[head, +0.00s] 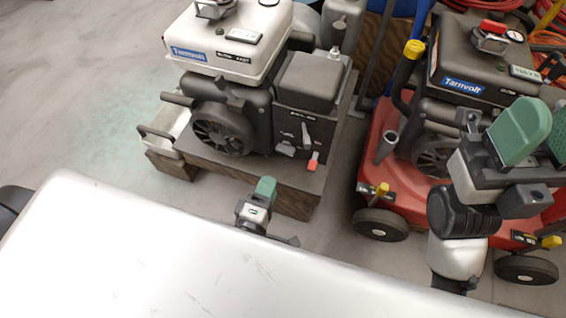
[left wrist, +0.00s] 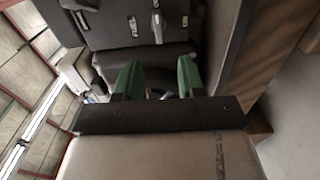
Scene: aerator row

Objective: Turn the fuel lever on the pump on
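The engine machine with the white tank (head: 235,40) stands on a wooden base (head: 215,165). Its dark front panel (head: 320,128) carries a grey lever (head: 286,149), a pale lever (head: 306,136) and a red-tipped lever (head: 313,162). I cannot tell which is the fuel lever. My left gripper (head: 265,188) is low in front of the wooden base, apart from the panel. In the left wrist view its green fingers (left wrist: 158,80) are spread with nothing held; the dark panel (left wrist: 110,28) with small levers (left wrist: 157,28) lies beyond them. My right gripper (head: 540,132) is open and empty at the right.
A red wheeled machine (head: 378,150) with a dark tank (head: 480,65) stands at the right, partly behind my right arm. A narrow strip of floor separates the machines. Open floor (head: 70,90) lies at the left.

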